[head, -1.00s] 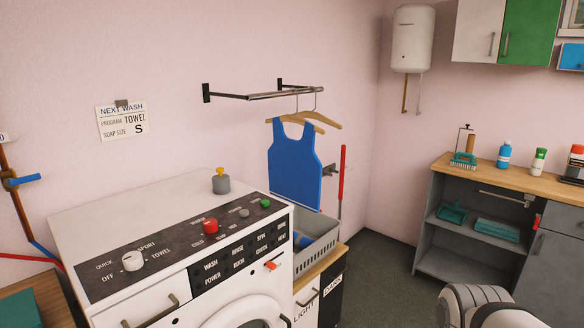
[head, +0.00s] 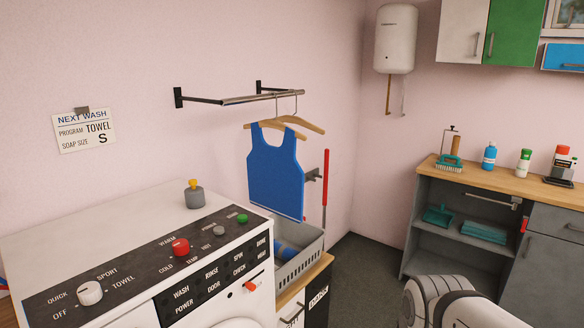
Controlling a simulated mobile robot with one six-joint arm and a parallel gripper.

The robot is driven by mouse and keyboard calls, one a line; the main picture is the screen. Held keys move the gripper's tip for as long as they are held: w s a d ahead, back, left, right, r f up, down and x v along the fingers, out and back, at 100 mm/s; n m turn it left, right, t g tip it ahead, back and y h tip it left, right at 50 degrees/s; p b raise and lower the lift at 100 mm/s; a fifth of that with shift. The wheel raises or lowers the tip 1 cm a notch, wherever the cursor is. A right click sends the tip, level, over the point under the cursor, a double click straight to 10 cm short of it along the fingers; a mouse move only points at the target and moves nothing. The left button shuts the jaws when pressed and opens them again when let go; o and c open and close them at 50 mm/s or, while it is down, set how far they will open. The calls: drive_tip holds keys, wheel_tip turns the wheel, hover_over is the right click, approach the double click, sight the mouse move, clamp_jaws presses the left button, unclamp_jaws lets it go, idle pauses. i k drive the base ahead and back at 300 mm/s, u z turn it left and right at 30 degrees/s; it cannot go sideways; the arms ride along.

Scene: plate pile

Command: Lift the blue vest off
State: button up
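The blue vest (head: 275,178) hangs on a wooden hanger (head: 290,131) from the metal wall rail (head: 262,97), left of the middle of the head view. A second wooden hanger (head: 306,124) shows just behind it, with no garment visible on it. The vest's lower edge is above a grey basket. A white part of my arm shows at the bottom right, well apart from the vest. My gripper is not in view.
The white washing machine (head: 110,222) fills the lower left. The grey basket (head: 312,253) holds something blue under the vest. A red pole (head: 325,190) stands on the wall beside it. A grey cabinet (head: 418,228) stands right; dark floor (head: 350,275) lies between.

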sight(276, 178)
drive_tip(key=i, duration=1.35)
drive_tip(key=u, duration=0.1)
